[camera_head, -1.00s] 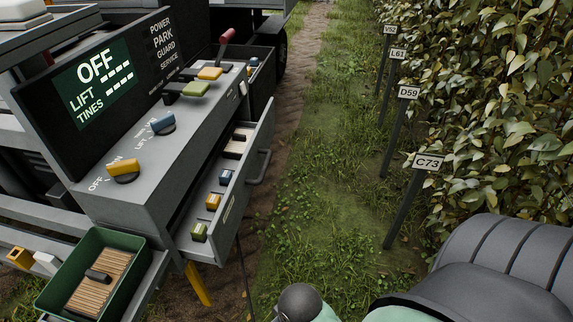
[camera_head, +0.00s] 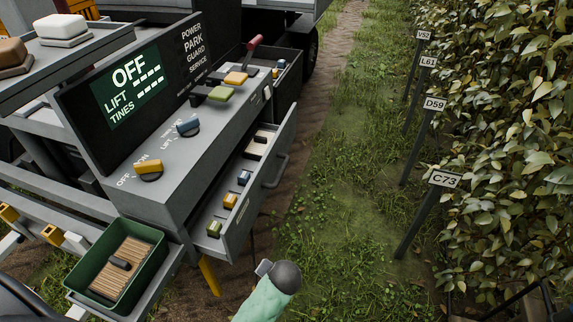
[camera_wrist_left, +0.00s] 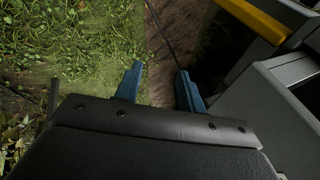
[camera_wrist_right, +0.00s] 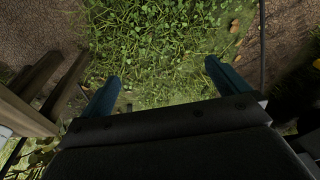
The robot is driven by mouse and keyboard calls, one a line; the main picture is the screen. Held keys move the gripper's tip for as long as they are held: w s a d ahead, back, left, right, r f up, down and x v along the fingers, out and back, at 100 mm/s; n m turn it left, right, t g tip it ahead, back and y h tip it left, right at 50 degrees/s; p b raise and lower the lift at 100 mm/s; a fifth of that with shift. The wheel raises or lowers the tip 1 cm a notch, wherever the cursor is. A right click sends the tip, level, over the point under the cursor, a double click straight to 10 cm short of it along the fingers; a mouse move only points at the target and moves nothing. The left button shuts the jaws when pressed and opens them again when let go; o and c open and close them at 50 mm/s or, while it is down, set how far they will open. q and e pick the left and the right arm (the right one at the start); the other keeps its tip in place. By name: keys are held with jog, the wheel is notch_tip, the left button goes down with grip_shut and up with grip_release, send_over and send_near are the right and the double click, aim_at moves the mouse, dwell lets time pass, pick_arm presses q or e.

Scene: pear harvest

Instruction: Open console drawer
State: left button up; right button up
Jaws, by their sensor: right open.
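The grey console (camera_head: 165,180) stands left of centre in the head view. Its drawer (camera_head: 262,178) is pulled out to the right, showing small yellow, blue and green blocks in a row. The drawer handle (camera_head: 279,170) is on the outer face, with no gripper on it. My left gripper (camera_wrist_left: 160,88) is open and empty in its wrist view, over grass and soil, with grey box-like edges to the right. My right gripper (camera_wrist_right: 163,85) is open and empty over grass. Neither gripper's fingers show in the head view.
A green tray (camera_head: 155,282) with wooden slats sits at the lower left. Knobs and levers line the console top beside a display (camera_head: 128,85) reading OFF. Marker posts such as C73 (camera_head: 445,179) edge the hedge at right. The grass lane between is free.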

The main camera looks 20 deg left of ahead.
pick_arm(q)
jog(key=w+r+m+t+y+p, duration=0.2)
jog(key=w+r+t+y+p, duration=0.15)
jog(key=w, duration=0.85)
jog(key=m+t+y+p, duration=0.3)
jog(key=t+y+p, duration=0.1)
jog(key=t, duration=0.1)
send_near(283, 171)
jog(key=x, duration=0.3)
pick_arm(e)
jog(key=s+d+f, duration=0.4)
jog(key=s+f, duration=0.2)
jog(key=f, duration=0.5)
jog(key=s+d+f, duration=0.3)
jog(key=s+f, duration=0.3)
jog(key=f, duration=0.6)
pick_arm(q)
jog(key=shift+h, duration=0.25)
jog(key=shift+f+p+x, duration=0.15)
jog(key=shift+p+x, duration=0.85)
jog(key=shift+x, duration=1)
jog(key=shift+f+p+x, duration=0.15)
jog(key=shift+p+x, duration=0.8)
jog(key=shift+x, duration=1.05)
pick_arm(e)
jog(key=s+d+f, duration=0.1)
jog(key=s, duration=0.7)
jog(key=shift+d+f+h, duration=0.2)
jog(key=shift+d+h, duration=0.1)
jog(key=shift+d, duration=0.1)
